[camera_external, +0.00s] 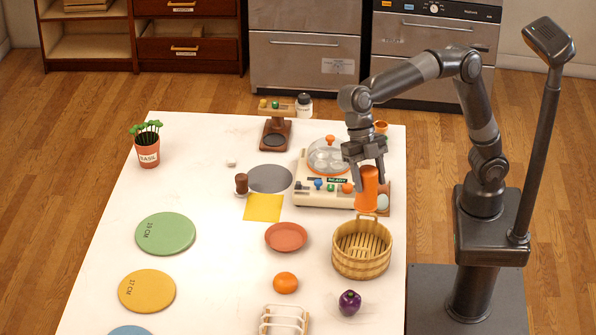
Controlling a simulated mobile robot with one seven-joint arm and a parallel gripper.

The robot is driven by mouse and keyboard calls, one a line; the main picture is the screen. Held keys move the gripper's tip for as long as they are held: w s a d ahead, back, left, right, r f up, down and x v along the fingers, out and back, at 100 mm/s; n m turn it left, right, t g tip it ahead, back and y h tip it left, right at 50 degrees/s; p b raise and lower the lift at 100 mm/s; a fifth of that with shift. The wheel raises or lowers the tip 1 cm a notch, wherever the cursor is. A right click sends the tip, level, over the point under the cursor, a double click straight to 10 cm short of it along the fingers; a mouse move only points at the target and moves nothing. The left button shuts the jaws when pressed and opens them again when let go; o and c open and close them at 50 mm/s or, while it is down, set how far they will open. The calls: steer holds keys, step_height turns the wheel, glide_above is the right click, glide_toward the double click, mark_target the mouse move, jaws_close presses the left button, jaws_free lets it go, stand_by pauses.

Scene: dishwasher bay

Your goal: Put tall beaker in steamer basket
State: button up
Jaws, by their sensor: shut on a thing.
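The tall beaker (367,188) is an orange upright cylinder. My gripper (371,171) is shut on its upper part from above. The steamer basket (362,266) is a round light-wood basket with slats inside, on the right side of the white table. Part of the beaker's top is hidden by the fingers.
A cream machine (312,199) with a clear dome stands behind and left of the basket. A terracotta dish (286,237), an orange fruit (285,283), a purple vegetable (349,303) and a white rack (283,320) lie near it. Round mats (165,234) are at left.

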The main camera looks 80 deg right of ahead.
step_height(320, 180, down, 16)
steer(key=shift+f, duration=0.15)
stand_by(0.9)
steer(key=o, duration=1.1)
steer(key=shift+c, duration=0.2)
steer(key=w+d, duration=0.2)
steer(key=d, duration=0.1)
steer(key=shift+w+d, duration=0.15)
steer(key=shift+d, duration=0.05)
